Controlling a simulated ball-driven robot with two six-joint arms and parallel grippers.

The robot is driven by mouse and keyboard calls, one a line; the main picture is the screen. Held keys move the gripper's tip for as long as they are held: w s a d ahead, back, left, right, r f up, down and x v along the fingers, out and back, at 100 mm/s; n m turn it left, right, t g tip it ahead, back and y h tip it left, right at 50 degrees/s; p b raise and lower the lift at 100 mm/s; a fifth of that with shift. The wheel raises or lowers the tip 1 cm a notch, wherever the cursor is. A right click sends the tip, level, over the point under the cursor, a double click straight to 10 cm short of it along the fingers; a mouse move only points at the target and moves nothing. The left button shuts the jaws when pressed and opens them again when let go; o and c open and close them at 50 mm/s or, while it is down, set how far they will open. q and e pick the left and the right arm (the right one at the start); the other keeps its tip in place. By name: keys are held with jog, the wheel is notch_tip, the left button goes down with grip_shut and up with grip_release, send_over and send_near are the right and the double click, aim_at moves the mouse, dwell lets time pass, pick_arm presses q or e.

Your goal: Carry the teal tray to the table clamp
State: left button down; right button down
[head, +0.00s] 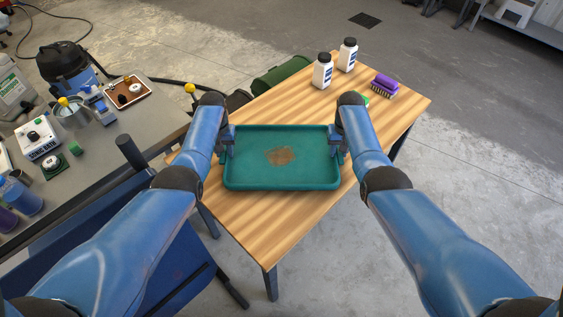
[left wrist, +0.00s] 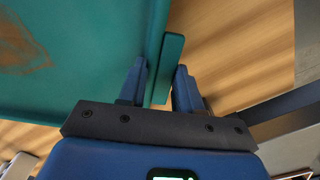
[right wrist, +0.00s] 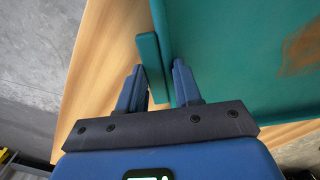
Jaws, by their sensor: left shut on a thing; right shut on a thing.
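The teal tray (head: 282,182) is over the wooden table, with a brown stain on its floor. I cannot tell whether it touches the table. My left gripper (head: 229,148) is shut on the tray's left edge. In the left wrist view, the fingers of the left gripper (left wrist: 158,88) straddle a teal grip on the tray (left wrist: 95,70). My right gripper (head: 336,148) is shut on the right edge. In the right wrist view, the right gripper (right wrist: 158,88) straddles the matching grip on the tray (right wrist: 225,60). I cannot make out a table clamp.
Two white bottles (head: 322,72) and a purple brush (head: 384,84) stand at the wooden table's (head: 262,228) far end. A small green thing (head: 362,98) is partly hidden by my right arm. A cluttered grey bench (head: 105,150) is at left. The table's front is bare.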

pick_arm(q)
jog(key=shift+f+b, duration=0.5)
jog(key=shift+f, duration=0.1)
pick_arm(e)
jog(key=shift+f, duration=0.6)
pick_arm(q)
jog(key=c, duration=0.8)
grip_release()
jog(key=shift+s+r, duration=0.1)
jog(key=shift+r, duration=0.05)
pick_arm(e)
jog(key=c, duration=0.8)
grip_release()
jog(key=shift+s+r, duration=0.1)
jog(key=shift+r, duration=0.05)
pick_arm(q)
notch_tip(320, 180, up, 12)
jog(key=shift+f, duration=0.1)
pick_arm(e)
notch_tip(320, 180, up, 12)
jog(key=shift+f, duration=0.1)
